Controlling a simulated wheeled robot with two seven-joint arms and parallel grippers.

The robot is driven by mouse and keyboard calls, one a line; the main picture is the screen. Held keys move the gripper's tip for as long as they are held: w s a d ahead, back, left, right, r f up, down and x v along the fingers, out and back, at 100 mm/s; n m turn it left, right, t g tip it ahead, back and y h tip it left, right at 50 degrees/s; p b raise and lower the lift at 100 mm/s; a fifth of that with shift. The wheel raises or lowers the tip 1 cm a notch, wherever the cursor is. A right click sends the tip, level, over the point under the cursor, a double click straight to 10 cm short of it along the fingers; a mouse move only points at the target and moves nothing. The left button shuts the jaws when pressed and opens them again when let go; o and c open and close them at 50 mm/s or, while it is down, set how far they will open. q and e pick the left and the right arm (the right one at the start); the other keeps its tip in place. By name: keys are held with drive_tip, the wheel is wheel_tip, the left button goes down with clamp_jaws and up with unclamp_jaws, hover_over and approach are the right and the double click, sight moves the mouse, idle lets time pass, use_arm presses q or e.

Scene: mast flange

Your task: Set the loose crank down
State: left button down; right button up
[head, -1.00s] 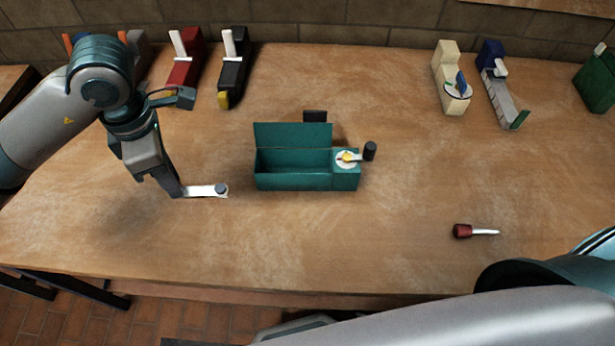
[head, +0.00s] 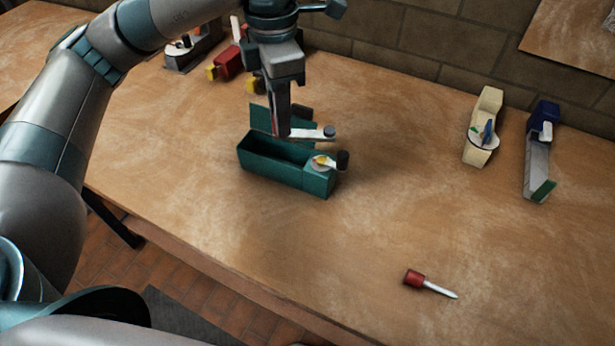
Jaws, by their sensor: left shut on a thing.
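My left gripper (head: 284,130) is shut on the loose crank (head: 311,133), a flat white arm with a dark knob at its right end. The gripper points down and holds the crank level over the back part of the teal box (head: 270,169). The height of the crank above the box is hard to judge. The box is open on top, with its lid raised at the back, partly hidden by the gripper. My right gripper is not in view.
A red-handled screwdriver (head: 414,279) lies at the front right. A cream device (head: 484,127) and a blue and grey device (head: 540,150) stand at the back right. A red device (head: 229,64) and others stand at the back left. The table's middle right is clear.

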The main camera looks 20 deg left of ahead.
use_arm(q)
drive_tip(key=shift+d+r, duration=0.15)
drive_tip(key=shift+d, duration=0.25)
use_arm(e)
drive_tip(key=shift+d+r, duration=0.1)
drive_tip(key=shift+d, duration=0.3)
use_arm(q)
drive_tip(key=shift+a, duration=0.15)
